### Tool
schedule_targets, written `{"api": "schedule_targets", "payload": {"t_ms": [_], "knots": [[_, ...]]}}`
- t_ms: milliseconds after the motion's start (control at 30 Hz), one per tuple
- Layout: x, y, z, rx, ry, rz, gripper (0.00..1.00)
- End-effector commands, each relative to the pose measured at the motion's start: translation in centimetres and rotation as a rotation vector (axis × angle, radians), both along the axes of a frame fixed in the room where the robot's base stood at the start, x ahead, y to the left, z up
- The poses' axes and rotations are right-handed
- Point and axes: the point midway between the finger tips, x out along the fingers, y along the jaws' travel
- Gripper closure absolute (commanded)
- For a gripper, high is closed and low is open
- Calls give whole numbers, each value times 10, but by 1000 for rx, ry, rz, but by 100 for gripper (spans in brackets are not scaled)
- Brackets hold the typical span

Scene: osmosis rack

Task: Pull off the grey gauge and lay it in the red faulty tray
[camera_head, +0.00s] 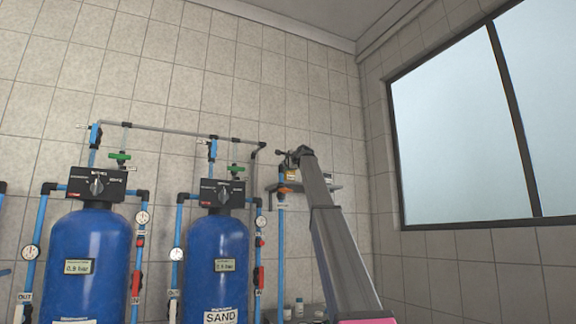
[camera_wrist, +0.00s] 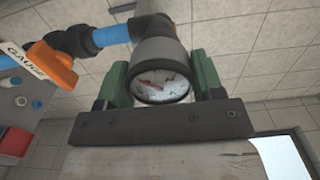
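The grey gauge (camera_wrist: 160,70), with a round white dial and a red needle, sits on the end of a blue pipe with a dark fitting in the wrist view. The two green fingers of my gripper (camera_wrist: 161,82) stand on either side of it, very close to its body. I cannot tell whether both press on it. In the head view my gripper (camera_head: 287,156) is small and dark near the top of the right-hand pipe, and the gauge is not clear there. A red item (camera_wrist: 14,143) at the wrist view's left edge may be the red tray; it is partly cut off.
An orange valve handle (camera_wrist: 52,64) beside a GAUGE label is on the same pipe, left of my gripper. A wall shelf (camera_head: 322,187) is behind my arm. Blue tanks (camera_head: 88,262) with pipes stand left; a window (camera_head: 470,130) is right.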

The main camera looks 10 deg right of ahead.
Motion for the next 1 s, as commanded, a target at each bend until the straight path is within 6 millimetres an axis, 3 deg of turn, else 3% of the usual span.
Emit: {"api": "schedule_targets", "payload": {"t_ms": [1000], "knots": [[-27,-9,0,0,-1,0,77]]}}
